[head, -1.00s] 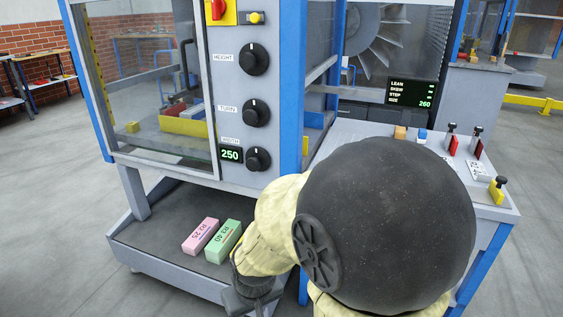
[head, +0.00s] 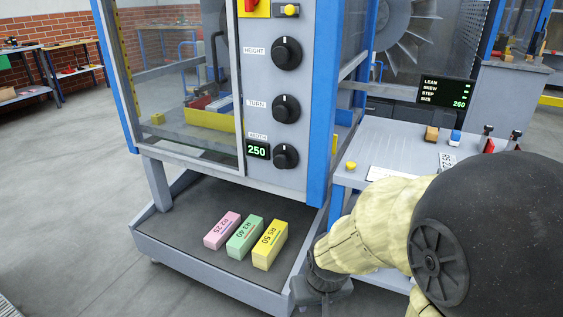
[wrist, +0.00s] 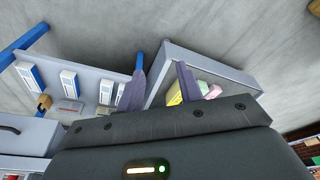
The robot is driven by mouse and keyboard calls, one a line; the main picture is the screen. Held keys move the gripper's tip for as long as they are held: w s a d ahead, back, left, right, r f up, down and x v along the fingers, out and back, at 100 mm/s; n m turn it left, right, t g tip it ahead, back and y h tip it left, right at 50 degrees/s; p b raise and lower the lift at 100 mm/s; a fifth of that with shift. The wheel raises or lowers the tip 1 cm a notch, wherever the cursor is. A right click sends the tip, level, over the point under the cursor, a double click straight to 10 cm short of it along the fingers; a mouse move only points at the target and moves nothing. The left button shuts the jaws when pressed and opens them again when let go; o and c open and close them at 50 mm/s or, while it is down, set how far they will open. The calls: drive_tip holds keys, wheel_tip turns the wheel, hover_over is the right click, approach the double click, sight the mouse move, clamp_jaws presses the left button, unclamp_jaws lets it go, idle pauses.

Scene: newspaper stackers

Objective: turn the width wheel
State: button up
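The width wheel (head: 285,156) is a round black knob low on the grey control panel (head: 262,183). A green display (head: 257,151) beside it reads 250. The turn wheel (head: 285,109) and the height wheel (head: 287,53) sit above it. My gripper (head: 318,294) is low in the head view, below and right of the width wheel and well apart from it. In the wrist view my gripper (wrist: 161,84) has its two fingers spread with nothing held between them. The width wheel cannot be made out in the wrist view.
Pink (head: 222,231), green (head: 245,237) and yellow (head: 270,245) blocks lie on the low tray (head: 180,232). A blue post (head: 323,105) stands right of the panel. A side table (head: 385,140) with small blocks and levers, and a screen (head: 445,92) reading size 260, are farther right.

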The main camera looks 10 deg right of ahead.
drive_tip(key=o, duration=0.3)
drive_tip(key=shift+o, duration=1.3)
drive_tip(key=shift+w+r+p, duration=0.15)
drive_tip(key=shift+w+p, duration=0.05)
drive_tip(key=shift+p, duration=0.1)
drive_tip(key=w+d+r+n+h+p, duration=0.1)
drive_tip(key=w+r+n+h+p, duration=0.15)
drive_tip(key=w+n+p, duration=0.6)
drive_tip(key=w+r+n+h+p, duration=0.1)
drive_tip(key=w+n+h+p, duration=0.3)
drive_tip(key=w+n+p, duration=0.4)
drive_tip(key=w+a+r+n+t+p, duration=0.4)
drive_tip(key=w+a+r+n, duration=0.1)
drive_tip(key=r+n, duration=0.1)
drive_tip(key=w+a+r+n+t+h+p, duration=0.1)
drive_tip(key=w+a+r+n+t+p, duration=0.3)
drive_tip(key=r, duration=0.4)
drive_tip(key=shift+w+a+n+p, duration=0.7)
drive_tip(key=shift+a+n, duration=0.2)
drive_tip(key=shift+n, duration=0.25)
drive_tip(key=shift+d+f+h, duration=0.1)
drive_tip(key=shift+h, duration=0.15)
